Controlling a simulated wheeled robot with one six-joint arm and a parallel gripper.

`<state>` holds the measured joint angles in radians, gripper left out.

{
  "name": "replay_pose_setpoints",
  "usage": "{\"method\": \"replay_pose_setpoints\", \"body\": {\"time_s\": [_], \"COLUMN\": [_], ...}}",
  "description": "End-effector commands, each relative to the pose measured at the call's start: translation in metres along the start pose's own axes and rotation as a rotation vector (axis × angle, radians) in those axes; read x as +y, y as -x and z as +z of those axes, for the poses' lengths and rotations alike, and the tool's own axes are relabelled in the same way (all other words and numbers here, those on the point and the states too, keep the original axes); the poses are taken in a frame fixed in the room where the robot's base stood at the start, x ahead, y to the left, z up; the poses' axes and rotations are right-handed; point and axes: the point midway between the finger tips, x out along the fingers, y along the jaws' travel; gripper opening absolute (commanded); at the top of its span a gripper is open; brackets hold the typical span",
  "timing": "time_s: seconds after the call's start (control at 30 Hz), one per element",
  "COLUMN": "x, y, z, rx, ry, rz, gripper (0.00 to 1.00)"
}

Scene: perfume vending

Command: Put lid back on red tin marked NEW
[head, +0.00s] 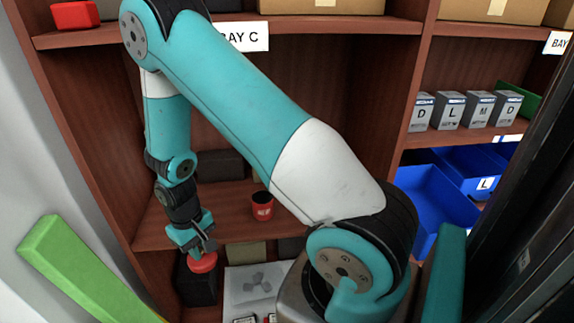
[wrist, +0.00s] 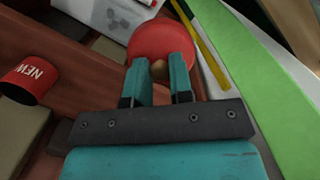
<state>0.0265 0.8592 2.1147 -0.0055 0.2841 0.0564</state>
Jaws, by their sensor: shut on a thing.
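The red tin (head: 262,212) with a white NEW marking stands upright and open on the middle shelf, its inside dark. My gripper (head: 203,251) is low and to the left of the tin, in front of the shelf. It is shut on the small brown knob of the round red lid (head: 203,264). In the wrist view the lid (wrist: 160,36) is just beyond my gripper (wrist: 159,72), apart from the tin.
The shelf board (head: 225,205) has bare room around the tin, with a dark box (head: 220,165) behind it. A black box (head: 194,285) stands below the lid. A green bar (head: 75,270) is at lower left. Blue bins (head: 430,200) and several small lettered boxes (head: 449,112) are at right.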

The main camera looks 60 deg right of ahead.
Motion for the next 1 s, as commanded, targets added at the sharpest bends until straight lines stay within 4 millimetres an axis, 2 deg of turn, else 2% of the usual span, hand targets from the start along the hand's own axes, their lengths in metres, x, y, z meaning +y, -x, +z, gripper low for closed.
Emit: {"method": "replay_pose_setpoints", "body": {"time_s": [0.17,0.33,0.5,0.6,0.7,0.8,1.0], "x": [0.043,0.116,0.192,0.226,0.249,0.26,0.263], "y": [0.005,0.02,0.039,0.049,0.057,0.061,0.057], "z": [-0.025,-0.046,-0.048,-0.043,-0.037,-0.034,-0.033], "rx": [0.022,0.033,0.026,0.016,0.007,0.002,-0.003], "ry": [-0.4,-0.984,-1.551,-1.803,-1.97,-2.059,-2.089], "rz": [-0.045,-0.113,-0.183,-0.216,-0.238,-0.25,-0.253], "gripper": [0.0,0.0,0.0,0.0,0.0,0.0,0.0]}}
